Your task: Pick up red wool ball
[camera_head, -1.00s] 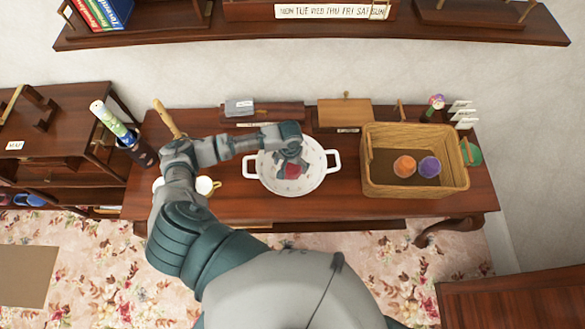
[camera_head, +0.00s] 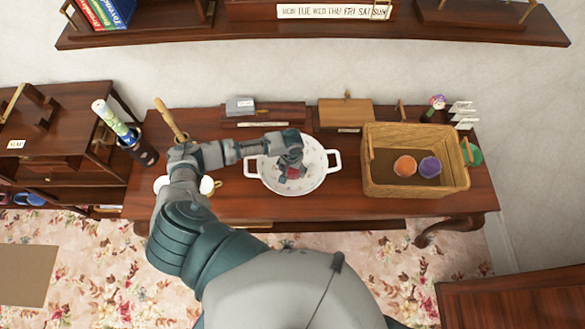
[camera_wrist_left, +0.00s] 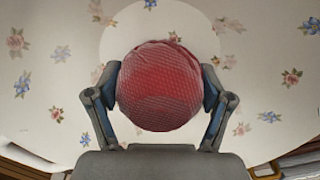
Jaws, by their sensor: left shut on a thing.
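The red wool ball (camera_wrist_left: 160,88) sits between the two fingers of my left gripper (camera_wrist_left: 160,90) in the left wrist view, with a finger touching each side. In the head view my left gripper (camera_head: 290,165) points down into a white two-handled pot (camera_head: 316,179), and a bit of the red ball (camera_head: 293,173) shows below it. The pot's flowered inside (camera_wrist_left: 60,90) surrounds the ball in the wrist view. Whether the ball touches the pot's bottom cannot be told. My right gripper is not in view.
A wicker basket (camera_head: 373,184) with an orange ball (camera_head: 405,165) and a purple ball (camera_head: 429,167) stands to the right of the pot. A grey box (camera_head: 240,106) and a wooden box (camera_head: 346,113) stand behind. A dark holder (camera_head: 143,150) stands at left. The table front is clear.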

